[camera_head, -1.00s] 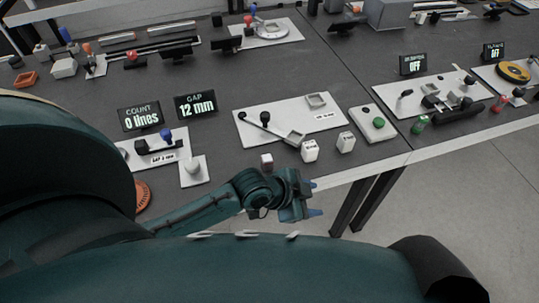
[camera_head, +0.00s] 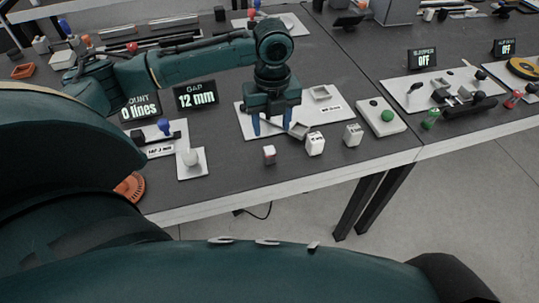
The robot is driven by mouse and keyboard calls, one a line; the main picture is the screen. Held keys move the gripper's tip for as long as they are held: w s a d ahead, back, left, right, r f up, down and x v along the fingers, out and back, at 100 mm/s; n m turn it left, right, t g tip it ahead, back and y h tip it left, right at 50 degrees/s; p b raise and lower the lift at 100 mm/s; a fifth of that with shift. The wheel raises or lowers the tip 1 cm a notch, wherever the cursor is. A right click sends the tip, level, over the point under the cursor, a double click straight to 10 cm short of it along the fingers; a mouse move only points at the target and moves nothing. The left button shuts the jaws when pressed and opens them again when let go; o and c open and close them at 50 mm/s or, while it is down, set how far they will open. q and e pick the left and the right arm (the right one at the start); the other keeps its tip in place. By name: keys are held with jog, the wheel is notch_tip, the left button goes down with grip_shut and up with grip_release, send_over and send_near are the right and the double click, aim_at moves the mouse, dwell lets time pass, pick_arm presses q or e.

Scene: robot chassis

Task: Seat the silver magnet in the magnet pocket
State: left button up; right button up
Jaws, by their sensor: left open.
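My left gripper (camera_head: 271,124) points down over the white plate (camera_head: 333,105) in the middle of the table. Its two blue fingers are apart, with nothing seen between them. Small grey square trays sit on this plate, one (camera_head: 321,93) at the right and one (camera_head: 298,130) beside the right finger. A small pale block with a reddish mark (camera_head: 269,155) stands in front of the gripper. Two white blocks, one (camera_head: 315,144) nearer and one (camera_head: 352,134) further right, stand in front of the plate. I cannot tell which thing is the silver magnet or its pocket. My right gripper is out of view.
A plate with a green button (camera_head: 387,115) lies right of the blocks. A white plate with a pale knob (camera_head: 190,159) and a gap fixture (camera_head: 155,141) stand to the left. The "12 mm" display (camera_head: 196,95) is behind, close to my left arm. The front table edge is clear.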

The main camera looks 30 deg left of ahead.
aim_at(269, 150)
pick_arm(q)
notch_tip(269, 150, down, 4)
jog(key=shift+f, duration=0.2)
jog(key=f, duration=0.2)
jog(key=s+f, duration=0.1)
jog(key=f, duration=0.1)
jog(key=shift+f, duration=0.55)
grip_shut()
jog(key=shift+r, duration=0.1)
notch_tip(269, 150, up, 10)
jog(key=shift+d+r+p, duration=0.1)
jog(key=shift+p, duration=0.2)
